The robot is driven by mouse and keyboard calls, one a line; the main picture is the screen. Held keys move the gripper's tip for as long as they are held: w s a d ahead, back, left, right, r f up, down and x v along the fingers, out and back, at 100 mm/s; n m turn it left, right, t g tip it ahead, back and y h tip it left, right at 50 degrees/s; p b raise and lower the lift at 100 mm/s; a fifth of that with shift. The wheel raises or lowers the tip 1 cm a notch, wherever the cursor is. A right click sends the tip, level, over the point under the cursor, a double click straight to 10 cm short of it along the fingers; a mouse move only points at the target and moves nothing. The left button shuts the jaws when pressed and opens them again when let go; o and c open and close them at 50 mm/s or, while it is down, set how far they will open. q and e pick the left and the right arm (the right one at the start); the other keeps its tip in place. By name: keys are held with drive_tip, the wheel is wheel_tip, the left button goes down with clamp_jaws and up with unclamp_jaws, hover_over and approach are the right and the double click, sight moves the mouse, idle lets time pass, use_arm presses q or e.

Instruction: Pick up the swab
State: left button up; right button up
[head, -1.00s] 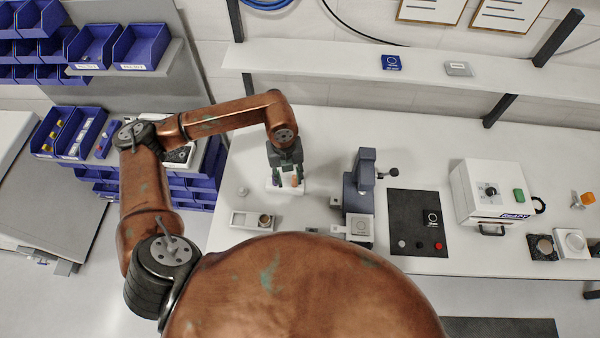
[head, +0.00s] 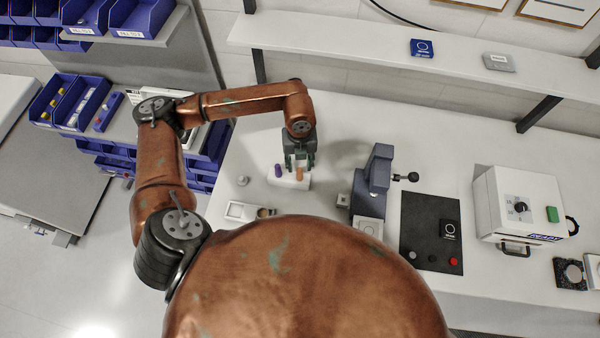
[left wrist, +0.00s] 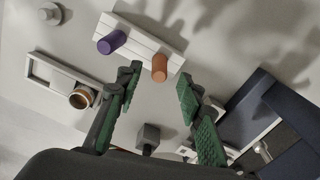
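A white grooved holder (head: 288,184) stands on the bench; it also shows in the left wrist view (left wrist: 141,37). It carries a purple-ended piece (head: 278,170) and an orange-ended piece (head: 299,174). Both look like short cylinders in the left wrist view, purple (left wrist: 111,42) and orange (left wrist: 159,68). I cannot tell which of them is the swab. My left gripper (head: 300,164) points down over the orange piece. Its green-padded fingers are apart and empty (left wrist: 160,80), with the orange end lined up between the tips. My right gripper is not in view.
A white tray (head: 236,211) with a brown-rimmed round cup (left wrist: 82,97) lies left of the holder. A small grey knob (head: 242,181) stands nearby. A blue-grey press (head: 373,184) stands to the right, beside a black mat (head: 420,217). A white shelf (head: 370,50) runs behind.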

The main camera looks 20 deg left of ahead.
sight(299, 169)
use_arm(q)
wheel_tip(299, 169, down, 6)
drive_tip(key=shift+s+r+p, duration=0.1)
drive_tip(key=shift+r+p, duration=0.05)
drive_tip(key=shift+p, duration=0.7)
drive_tip(key=shift+c, duration=0.5)
clamp_jaws()
